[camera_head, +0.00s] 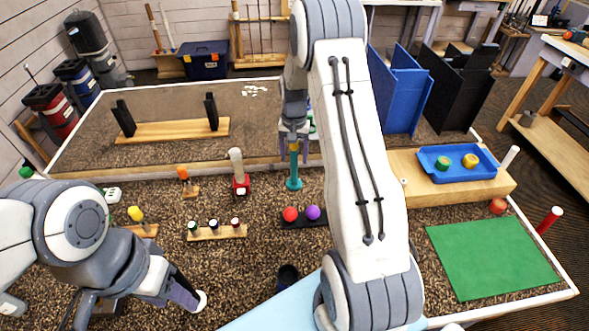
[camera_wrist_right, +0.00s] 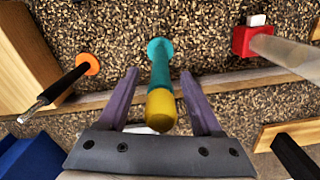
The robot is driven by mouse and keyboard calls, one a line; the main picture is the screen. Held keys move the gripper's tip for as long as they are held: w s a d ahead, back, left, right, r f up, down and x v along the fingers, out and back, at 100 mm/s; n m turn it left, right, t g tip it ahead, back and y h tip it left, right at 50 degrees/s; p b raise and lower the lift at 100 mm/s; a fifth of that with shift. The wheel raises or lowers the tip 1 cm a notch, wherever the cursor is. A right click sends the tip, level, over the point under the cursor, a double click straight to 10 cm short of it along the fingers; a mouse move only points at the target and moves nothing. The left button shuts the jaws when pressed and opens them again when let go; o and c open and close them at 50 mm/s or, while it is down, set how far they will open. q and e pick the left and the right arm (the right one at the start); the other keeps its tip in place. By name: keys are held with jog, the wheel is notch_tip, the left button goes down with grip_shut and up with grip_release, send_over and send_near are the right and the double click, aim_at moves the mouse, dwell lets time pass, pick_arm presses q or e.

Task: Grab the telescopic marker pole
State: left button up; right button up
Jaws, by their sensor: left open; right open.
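The pole that looks like the telescopic marker pole (camera_head: 294,168) stands upright on a round teal foot, with a teal shaft. In the right wrist view its yellow top (camera_wrist_right: 161,108) points toward the camera. My right gripper (camera_head: 294,132) is above it, pointing down. In the right wrist view my right gripper (camera_wrist_right: 162,92) is open, with one finger on each side of the pole and gaps between. My left gripper (camera_head: 187,293) is low at the front left, open, away from the pole; no object shows between its fingers.
A pale post on a red base (camera_head: 241,184) stands left of the pole. Red and purple balls (camera_head: 302,214) sit in front of it. A wooden rack with several small items (camera_head: 217,232) is further left. A blue tray (camera_head: 459,176) and green mat (camera_head: 490,257) are on the right.

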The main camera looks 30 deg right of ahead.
grip_shut()
dwell(1.4)
